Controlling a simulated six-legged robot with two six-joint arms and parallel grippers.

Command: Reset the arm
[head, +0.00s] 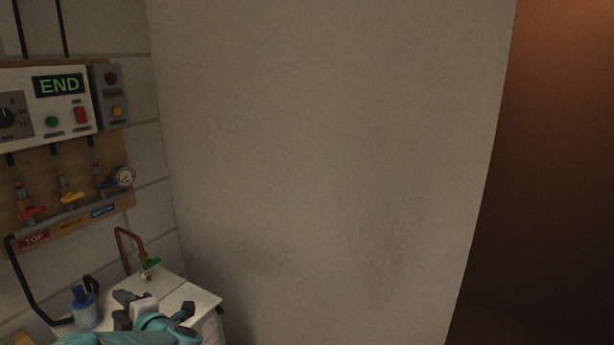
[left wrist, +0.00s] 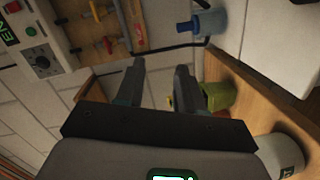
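My left arm, teal with a pale and dark gripper (head: 155,303), comes in at the bottom left of the head view, over or in front of the white counter (head: 203,298). In the left wrist view the two dark fingers of my left gripper (left wrist: 160,68) stand apart with nothing between them. Its distance from the counter cannot be told. My right gripper is in neither view.
A blue bottle (head: 84,308) and a copper tap (head: 127,242) are near my left gripper. A green pot (left wrist: 218,95) stands on a wooden shelf (left wrist: 245,97). A bare pale wall (head: 330,150) fills the middle.

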